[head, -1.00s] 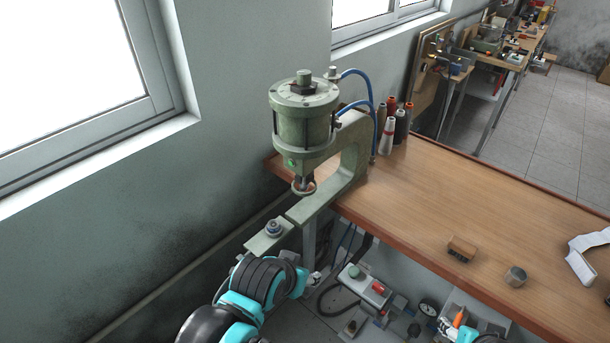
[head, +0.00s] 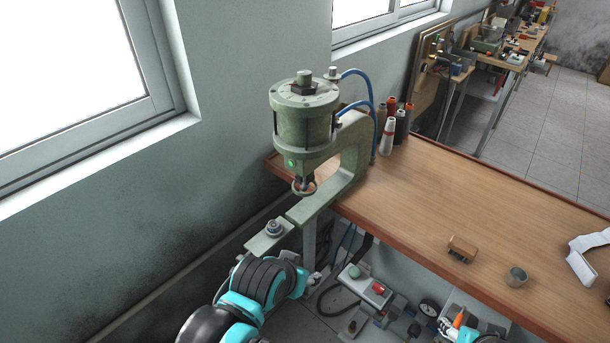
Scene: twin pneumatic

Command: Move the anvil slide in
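The green pneumatic press (head: 305,120) stands at the left end of the wooden workbench. Its ram (head: 304,184) hangs above the front of the flat green lower arm (head: 320,203). The anvil slide (head: 262,243) is a flat green plate at the front end of that arm, with a round metal anvil (head: 274,229) on it. The anvil is out in front of the ram, not under it. My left arm, black and teal, comes in from below, with its gripper (head: 313,281) just below and right of the slide. Its fingers are mostly hidden.
Thread cones (head: 388,135) stand behind the press beside blue air hoses (head: 372,95). A wooden block (head: 462,247) and a metal cup (head: 516,277) sit on the workbench (head: 420,200). A box with green and red buttons (head: 362,285) is below. The wall is close on the left.

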